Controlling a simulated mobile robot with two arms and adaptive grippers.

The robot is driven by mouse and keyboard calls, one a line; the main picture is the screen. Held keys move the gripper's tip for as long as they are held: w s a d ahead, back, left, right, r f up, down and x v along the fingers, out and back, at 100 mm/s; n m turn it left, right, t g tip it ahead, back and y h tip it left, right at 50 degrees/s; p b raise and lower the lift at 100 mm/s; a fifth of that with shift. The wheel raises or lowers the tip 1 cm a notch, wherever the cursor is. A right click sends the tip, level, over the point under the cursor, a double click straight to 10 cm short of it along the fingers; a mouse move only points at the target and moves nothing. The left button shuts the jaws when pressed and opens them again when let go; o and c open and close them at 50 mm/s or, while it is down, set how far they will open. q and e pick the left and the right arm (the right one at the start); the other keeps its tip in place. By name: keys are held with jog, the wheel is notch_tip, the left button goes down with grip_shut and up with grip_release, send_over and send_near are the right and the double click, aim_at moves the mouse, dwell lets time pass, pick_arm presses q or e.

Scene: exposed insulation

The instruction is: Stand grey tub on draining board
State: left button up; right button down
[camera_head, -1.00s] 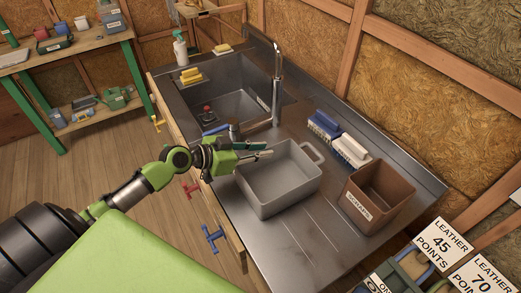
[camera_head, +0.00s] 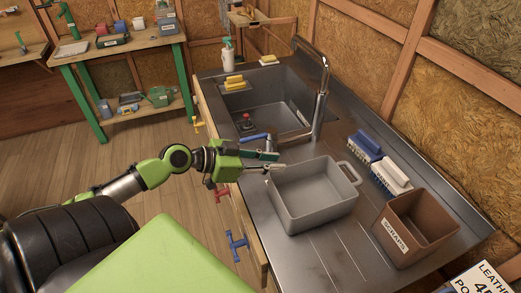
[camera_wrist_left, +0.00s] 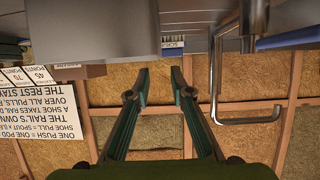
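The grey tub (camera_head: 312,207) stands upright and empty on the steel draining board (camera_head: 320,250), in front of the sink, with a loop handle at its right end. My left gripper (camera_head: 280,161) is by the tub's far left corner. Its two fingers are apart with nothing between them; whether a finger touches the rim cannot be told. In the left wrist view, upside down, the gripper (camera_wrist_left: 160,73) also shows open and empty, with the grey tub (camera_wrist_left: 85,25) probably the pale mass at upper left. My right gripper is out of view.
A brown scraps bin (camera_head: 415,232) stands right of the tub. Blue and white brushes (camera_head: 380,162) lie behind it. The tap (camera_head: 321,95) rises by the sink (camera_head: 265,105), close beyond the gripper. Bare board lies in front of the tub.

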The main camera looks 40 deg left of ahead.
pick_arm(q)
jog(key=shift+v, duration=1.85)
